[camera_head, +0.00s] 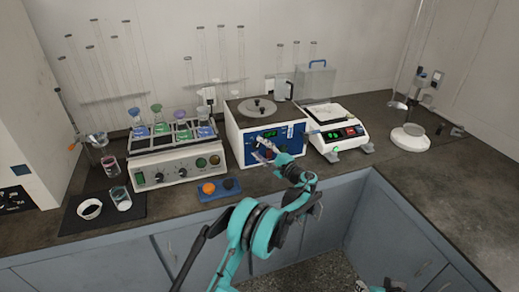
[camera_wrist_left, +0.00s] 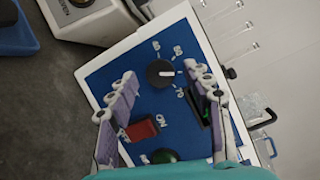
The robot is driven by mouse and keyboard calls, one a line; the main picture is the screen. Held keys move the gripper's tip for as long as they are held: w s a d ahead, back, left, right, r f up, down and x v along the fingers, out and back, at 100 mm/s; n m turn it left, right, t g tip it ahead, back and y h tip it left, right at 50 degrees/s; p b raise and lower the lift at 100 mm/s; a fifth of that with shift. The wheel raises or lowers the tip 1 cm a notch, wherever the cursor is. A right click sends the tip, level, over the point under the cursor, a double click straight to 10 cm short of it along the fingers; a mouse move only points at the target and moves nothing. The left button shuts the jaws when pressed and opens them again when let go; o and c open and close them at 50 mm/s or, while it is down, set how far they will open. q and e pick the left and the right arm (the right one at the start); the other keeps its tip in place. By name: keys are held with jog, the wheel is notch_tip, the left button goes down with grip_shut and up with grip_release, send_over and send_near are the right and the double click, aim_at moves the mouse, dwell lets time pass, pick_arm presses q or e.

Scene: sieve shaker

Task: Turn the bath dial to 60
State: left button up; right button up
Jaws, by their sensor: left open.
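The bath (camera_head: 231,133) is a white box with a blue front panel and a round lid on top, at the middle of the counter. In the left wrist view its black round dial (camera_wrist_left: 160,73) has a white pointer line and white numbers around it, too blurred to read surely. My left gripper (camera_head: 264,151) is at the blue panel. In the left wrist view my left gripper (camera_wrist_left: 161,82) is open, with one finger on each side of the dial; contact cannot be told. Part of my right gripper (camera_head: 381,286) seems to show at the bottom edge.
The blue panel also bears a red switch (camera_wrist_left: 141,129), a dark green round part (camera_wrist_left: 165,156) and a dark display. A shaker with flasks (camera_head: 178,167) stands left, a balance (camera_head: 338,138) right. A small blue tray (camera_head: 212,195) lies in front.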

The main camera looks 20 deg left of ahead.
pick_arm(q)
jog(key=v, duration=1.1)
jog(key=s+a+r+n+g+h, duration=0.25)
jog(key=s+a+h, duration=0.2)
jog(key=s, duration=0.45)
jog(key=s+a+r+n+g+h, duration=0.1)
jog(key=s+a+r+n+h, duration=0.2)
jog(key=s+a, duration=0.4)
jog(key=s+d+f+n+h, duration=0.1)
jog(key=s+d+h, duration=0.1)
jog(key=s, duration=0.6)
jog(key=s+d+f+n+h, duration=0.2)
jog(key=s+h, duration=0.1)
jog(key=s, duration=0.5)
jog(key=s+d+f+n+h, duration=0.1)
jog(key=s+d+h, duration=0.1)
jog(key=s, duration=0.7)
jog(key=shift+d+f+h, duration=0.3)
jog(key=shift+d+h, duration=0.05)
jog(key=shift+d, duration=0.1)
